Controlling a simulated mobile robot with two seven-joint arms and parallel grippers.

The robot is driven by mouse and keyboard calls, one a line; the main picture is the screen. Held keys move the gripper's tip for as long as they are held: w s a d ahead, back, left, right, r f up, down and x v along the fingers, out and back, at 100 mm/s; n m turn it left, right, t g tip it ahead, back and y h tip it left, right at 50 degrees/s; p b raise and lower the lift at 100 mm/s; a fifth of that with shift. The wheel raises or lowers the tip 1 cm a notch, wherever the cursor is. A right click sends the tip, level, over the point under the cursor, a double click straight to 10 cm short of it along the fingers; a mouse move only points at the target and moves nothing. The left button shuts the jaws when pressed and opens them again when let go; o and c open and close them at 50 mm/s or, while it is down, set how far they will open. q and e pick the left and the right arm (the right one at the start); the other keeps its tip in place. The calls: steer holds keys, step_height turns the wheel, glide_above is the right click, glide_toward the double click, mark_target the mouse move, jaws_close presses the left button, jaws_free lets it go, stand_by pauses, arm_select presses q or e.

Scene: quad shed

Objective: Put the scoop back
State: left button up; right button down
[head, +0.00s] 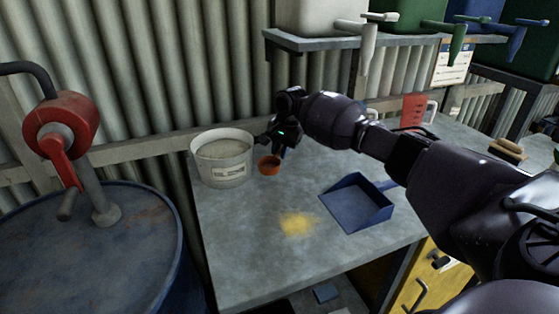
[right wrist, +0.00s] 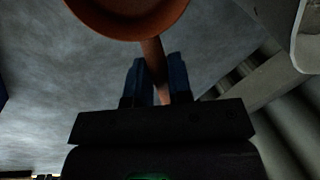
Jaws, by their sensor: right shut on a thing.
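An orange scoop (head: 268,165) with a round cup is in the head view, just right of the white bucket. My right gripper (head: 284,149) is shut on the scoop's handle. In the right wrist view the scoop's cup (right wrist: 128,12) shows at the top, and its handle (right wrist: 155,62) runs down between the two blue fingers of my right gripper (right wrist: 158,78). The white bucket (head: 222,174) stands at the back left of the bench with pale contents inside. Whether the scoop touches the bench is hard to tell. My left gripper is not in view.
A blue dustpan (head: 352,208) lies on the grey bench (head: 262,255), with a patch of yellow powder (head: 297,223) left of it. A blue drum (head: 90,255) with a red hand pump (head: 62,128) stands at the left. A shelf (head: 345,40) with taps overhangs the back.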

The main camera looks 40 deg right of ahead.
steer(key=x, duration=0.3)
steer(key=shift+s+d+f, duration=0.15)
steer(key=shift+s+f, duration=0.05)
steer(key=shift+s, duration=0.1)
steer(key=shift+w+f+b, duration=0.2)
steer(key=shift+f+b, duration=0.1)
steer(key=shift+b, duration=0.15)
steer(key=shift+r, duration=0.1)
steer(key=c, duration=1)
jaws_free()
steer(key=shift+c, duration=0.2)
